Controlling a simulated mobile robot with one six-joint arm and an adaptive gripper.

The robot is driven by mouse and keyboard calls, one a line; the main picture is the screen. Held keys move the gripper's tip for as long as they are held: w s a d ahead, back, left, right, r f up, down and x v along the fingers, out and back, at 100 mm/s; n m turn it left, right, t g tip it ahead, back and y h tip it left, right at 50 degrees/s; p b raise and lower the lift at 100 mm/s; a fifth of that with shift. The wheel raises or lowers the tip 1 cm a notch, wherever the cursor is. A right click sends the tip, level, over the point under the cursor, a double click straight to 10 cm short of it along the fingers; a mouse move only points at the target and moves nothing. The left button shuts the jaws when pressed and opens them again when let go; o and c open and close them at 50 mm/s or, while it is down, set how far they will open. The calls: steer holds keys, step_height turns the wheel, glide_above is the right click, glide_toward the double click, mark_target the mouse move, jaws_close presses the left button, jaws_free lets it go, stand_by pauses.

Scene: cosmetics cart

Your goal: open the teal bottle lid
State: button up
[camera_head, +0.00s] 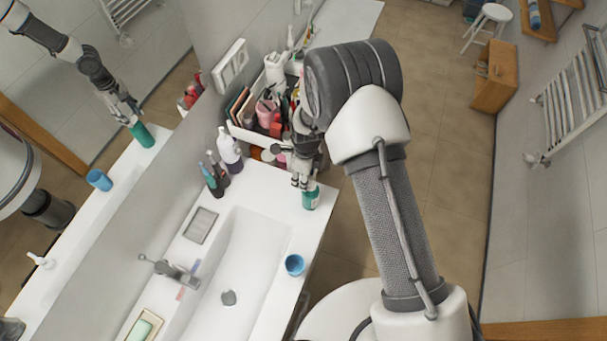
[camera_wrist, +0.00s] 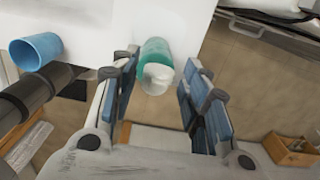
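The teal bottle (camera_head: 311,199) stands on the white counter near its right edge, beside the sink. In the wrist view the bottle's teal body (camera_wrist: 154,48) and its white lid (camera_wrist: 157,77) show end-on. My gripper (camera_head: 302,182) is over the bottle, and in the head view it hides the lid. In the wrist view my gripper's blue-padded fingers are spread apart, one on each side of the lid. The bottle is closer to the left finger, and a gap shows on the right. I cannot tell whether the left finger touches it.
A blue cup (camera_head: 294,265) stands on the counter's front right, also in the wrist view (camera_wrist: 36,51). The sink basin (camera_head: 238,262) is left of the bottle. A white bottle (camera_head: 229,149), toothbrushes and a crowded cosmetics box (camera_head: 246,134) stand behind. A mirror at left repeats the scene.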

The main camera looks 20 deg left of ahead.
steer(key=shift+o, duration=0.5)
step_height(320, 180, up, 12)
steer(key=shift+d, duration=0.25)
steer(key=shift+s, duration=0.1)
stand_by(0.5)
